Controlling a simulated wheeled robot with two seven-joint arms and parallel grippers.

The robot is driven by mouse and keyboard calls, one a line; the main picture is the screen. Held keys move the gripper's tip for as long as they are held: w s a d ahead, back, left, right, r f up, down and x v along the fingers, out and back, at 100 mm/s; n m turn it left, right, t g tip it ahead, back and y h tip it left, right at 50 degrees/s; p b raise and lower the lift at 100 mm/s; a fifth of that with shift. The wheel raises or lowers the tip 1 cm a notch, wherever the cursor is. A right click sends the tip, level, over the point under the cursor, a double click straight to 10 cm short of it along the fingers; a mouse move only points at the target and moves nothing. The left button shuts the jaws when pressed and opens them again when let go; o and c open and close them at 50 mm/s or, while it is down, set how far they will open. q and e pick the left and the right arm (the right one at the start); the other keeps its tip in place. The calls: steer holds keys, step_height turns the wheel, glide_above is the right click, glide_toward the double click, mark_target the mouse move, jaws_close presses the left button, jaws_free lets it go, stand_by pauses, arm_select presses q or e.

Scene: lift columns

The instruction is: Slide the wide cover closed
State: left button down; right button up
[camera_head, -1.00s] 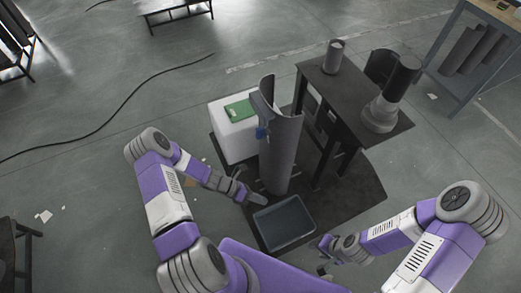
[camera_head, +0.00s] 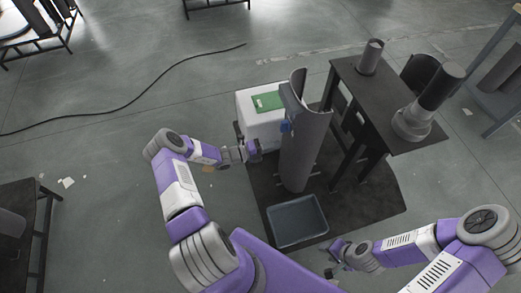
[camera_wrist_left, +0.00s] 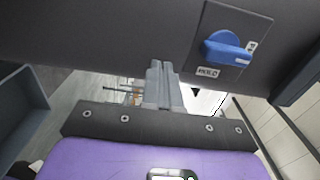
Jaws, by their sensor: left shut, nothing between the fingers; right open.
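A tall grey curved column (camera_head: 305,150) stands upright on a dark floor plate in the head view. Its upper end is open, with a curved wall rising at the back. I cannot tell which part of its shell is the wide cover. A blue knob (camera_head: 285,127) sits on its left side; in the left wrist view the knob (camera_wrist_left: 226,48) is on a dark plate with small labels. My left gripper (camera_head: 253,150) is shut and empty, left of the column and a little below the knob; its fingers also show in the wrist view (camera_wrist_left: 162,85). My right gripper (camera_head: 334,250) is open near the tray's right corner.
A grey tray (camera_head: 323,207) lies in front of the column. A white box (camera_head: 258,128) with a green item (camera_head: 268,101) on top stands behind my left gripper. A dark table (camera_head: 355,85) with cylinders stands right of the column. Open floor lies to the left.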

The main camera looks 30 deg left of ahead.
mark_target(290, 142)
arm_select(q)
steer(key=shift+b+x, duration=0.35)
steer(key=shift+x, duration=1.7)
arm_select(e)
steer(key=shift+f, duration=0.4)
